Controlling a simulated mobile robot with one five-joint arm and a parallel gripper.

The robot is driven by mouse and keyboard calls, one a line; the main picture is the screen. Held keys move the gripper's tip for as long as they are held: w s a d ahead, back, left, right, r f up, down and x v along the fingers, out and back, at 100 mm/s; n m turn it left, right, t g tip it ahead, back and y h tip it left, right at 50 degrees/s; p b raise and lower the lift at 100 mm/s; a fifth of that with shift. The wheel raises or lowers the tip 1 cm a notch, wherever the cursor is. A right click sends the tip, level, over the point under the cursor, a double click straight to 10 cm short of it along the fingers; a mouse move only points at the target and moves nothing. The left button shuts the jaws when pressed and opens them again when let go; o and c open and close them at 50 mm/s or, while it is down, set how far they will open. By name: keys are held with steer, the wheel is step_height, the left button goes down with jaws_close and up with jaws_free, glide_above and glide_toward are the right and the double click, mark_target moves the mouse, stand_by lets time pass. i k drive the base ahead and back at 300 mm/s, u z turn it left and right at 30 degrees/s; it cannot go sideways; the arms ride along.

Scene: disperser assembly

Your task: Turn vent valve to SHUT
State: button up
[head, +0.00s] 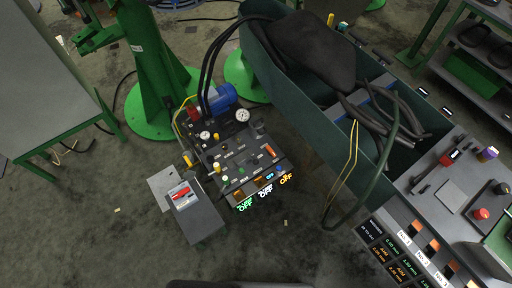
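No part in view carries a label I can read as the vent valve, so I cannot tell which one it is. A dark control unit (235,160) on the floor in the middle has gauges, small coloured knobs and an orange-red handle (270,151). Its front edge shows green, white and orange "OFF" signs (265,191). A small grey box (200,215) at its left has a red lever or switch (182,193) on a white plate. A side console (450,195) at the right has a red-ended lever (449,158) and a red knob (481,214). My gripper is not in view.
A blue motor (220,97) and black hoses stand behind the unit. A dark green trough (290,75) with hoses and a black sack lies right of it. Green machine stands (150,70) are behind. A grey panel (45,80) is at left. The floor (100,240) in front is clear.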

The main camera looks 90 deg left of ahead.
mark_target(268, 148)
steer(key=u, duration=4.9)
steer(key=i, duration=0.1)
steer(key=z, duration=2.45)
steer(key=i, duration=0.3)
steer(key=u, duration=0.35)
steer(key=k, duration=0.1)
steer(key=u, duration=2.05)
